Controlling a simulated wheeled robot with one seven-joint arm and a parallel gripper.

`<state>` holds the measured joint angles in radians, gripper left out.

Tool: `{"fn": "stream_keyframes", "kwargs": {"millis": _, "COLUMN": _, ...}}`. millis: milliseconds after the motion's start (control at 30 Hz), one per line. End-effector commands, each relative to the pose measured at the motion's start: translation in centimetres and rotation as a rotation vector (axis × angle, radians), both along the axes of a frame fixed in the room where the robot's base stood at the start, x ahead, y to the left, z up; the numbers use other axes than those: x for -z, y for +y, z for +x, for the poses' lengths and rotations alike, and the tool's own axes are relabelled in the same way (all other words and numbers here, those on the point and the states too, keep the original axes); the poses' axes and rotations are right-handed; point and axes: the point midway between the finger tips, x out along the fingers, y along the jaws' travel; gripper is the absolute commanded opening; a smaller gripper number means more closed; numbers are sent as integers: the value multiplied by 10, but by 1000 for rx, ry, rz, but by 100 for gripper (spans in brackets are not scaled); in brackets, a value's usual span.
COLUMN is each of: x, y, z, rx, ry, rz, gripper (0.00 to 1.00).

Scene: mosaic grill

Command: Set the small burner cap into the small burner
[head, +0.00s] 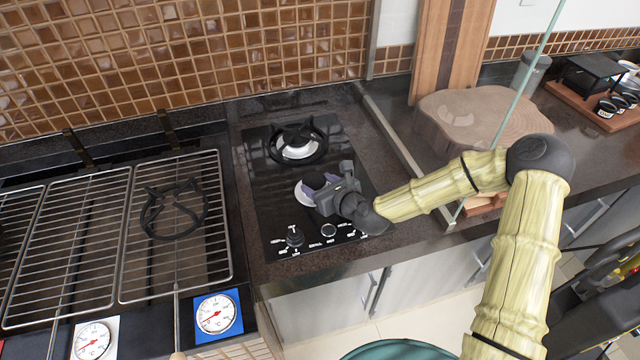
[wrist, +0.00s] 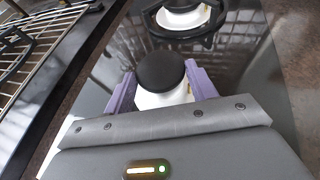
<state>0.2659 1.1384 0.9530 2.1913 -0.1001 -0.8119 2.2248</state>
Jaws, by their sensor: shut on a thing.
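The small burner cap (wrist: 160,70) is a round black disc. In the wrist view it sits between the two purple fingers of my gripper (wrist: 160,74), which is shut on it. The white small burner (wrist: 166,98) shows directly below the cap; whether the cap touches it or hovers just above, I cannot tell. In the head view my gripper (head: 317,184) is over the front part of the black glass hob, and a white part of the small burner (head: 302,195) shows at its left. The cap is not clearly visible there.
The larger burner with its black grate (head: 298,143) stands behind. Control knobs (head: 295,237) are in front. A loose black grate (head: 173,208) lies on the wire grill (head: 120,292) at left. A wooden slab (head: 485,115) is on the right counter.

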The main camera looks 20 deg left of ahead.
Motion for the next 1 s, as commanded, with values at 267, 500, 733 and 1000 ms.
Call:
{"fn": "stream_keyframes", "kwargs": {"millis": 267, "x": 6, "y": 0, "z": 0, "rx": 0, "ry": 0, "rz": 1, "gripper": 33}}
{"fn": "stream_keyframes", "kwargs": {"millis": 500, "x": 11, "y": 0, "z": 0, "rx": 1, "ry": 1, "rz": 2, "gripper": 33}}
{"fn": "stream_keyframes", "kwargs": {"millis": 733, "x": 10, "y": 0, "z": 0, "rx": 0, "ry": 0, "rz": 1, "gripper": 82}}
{"fn": "stream_keyframes", "kwargs": {"millis": 1000, "x": 10, "y": -1, "z": -1, "rx": 0, "ry": 1, "rz": 1, "gripper": 82}}
